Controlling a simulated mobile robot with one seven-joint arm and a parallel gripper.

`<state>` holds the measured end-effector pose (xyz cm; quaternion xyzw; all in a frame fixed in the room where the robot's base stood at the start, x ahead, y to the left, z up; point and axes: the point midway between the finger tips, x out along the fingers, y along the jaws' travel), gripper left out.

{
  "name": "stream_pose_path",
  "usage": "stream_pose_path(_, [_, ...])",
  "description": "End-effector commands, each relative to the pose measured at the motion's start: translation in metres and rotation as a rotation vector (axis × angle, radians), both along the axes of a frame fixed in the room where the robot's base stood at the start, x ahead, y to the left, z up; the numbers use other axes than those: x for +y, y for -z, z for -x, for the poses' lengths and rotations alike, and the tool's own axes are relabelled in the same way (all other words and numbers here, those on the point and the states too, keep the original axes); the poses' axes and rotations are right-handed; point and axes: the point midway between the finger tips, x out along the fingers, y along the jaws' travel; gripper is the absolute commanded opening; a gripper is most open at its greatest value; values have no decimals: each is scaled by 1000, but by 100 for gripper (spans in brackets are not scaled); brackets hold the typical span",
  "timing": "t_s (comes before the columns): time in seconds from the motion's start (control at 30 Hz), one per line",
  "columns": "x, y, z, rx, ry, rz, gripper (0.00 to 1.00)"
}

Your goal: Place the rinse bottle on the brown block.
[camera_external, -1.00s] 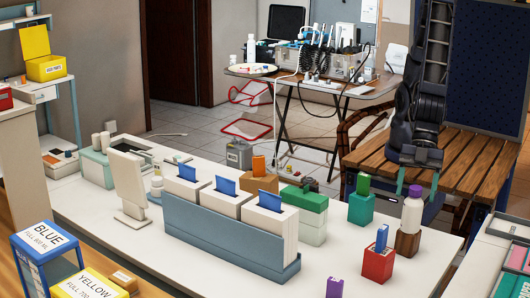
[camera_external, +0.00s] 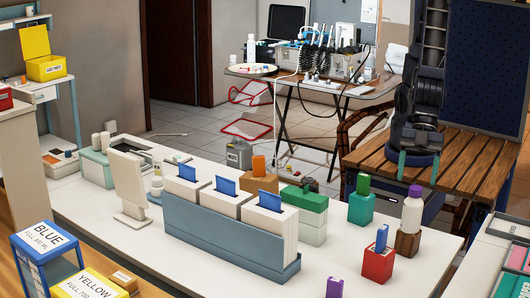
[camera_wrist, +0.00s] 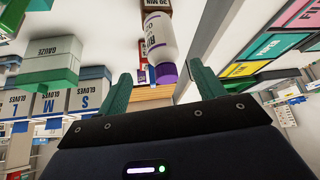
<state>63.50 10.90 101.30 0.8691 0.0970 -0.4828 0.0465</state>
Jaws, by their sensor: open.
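The rinse bottle (camera_external: 412,214) is white with a purple cap. It stands upright on the brown block (camera_external: 407,244) near the right end of the white counter. My gripper (camera_external: 418,169) is open and empty, up and apart from the bottle's cap. In the wrist view, my green fingers (camera_wrist: 163,88) are spread, with the bottle (camera_wrist: 160,38) beyond them, its cap toward me. The brown block (camera_wrist: 157,4) shows at the top edge, cut off by the frame.
A green block (camera_external: 361,208) and a red block (camera_external: 378,264) stand close left of the brown block. A wooden table (camera_external: 465,168) lies behind. Trays (camera_external: 505,255) fill the right edge. The counter's front middle (camera_external: 215,275) is clear.

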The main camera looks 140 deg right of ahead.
Motion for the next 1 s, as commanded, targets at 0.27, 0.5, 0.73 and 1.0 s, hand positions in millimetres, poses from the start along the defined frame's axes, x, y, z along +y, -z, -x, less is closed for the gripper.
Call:
stream_pose_path(0.27, [-47, -50, 25, 70, 48, -68, 68])
stream_pose_path(0.5, [-90, -98, 63, 112, 73, -101, 68])
stream_pose_path(0.73, [-128, -141, 108, 130, 98, -105, 68])
stream_pose_path(1.0, [-164, -183, 172, 137, 139, -67, 68])
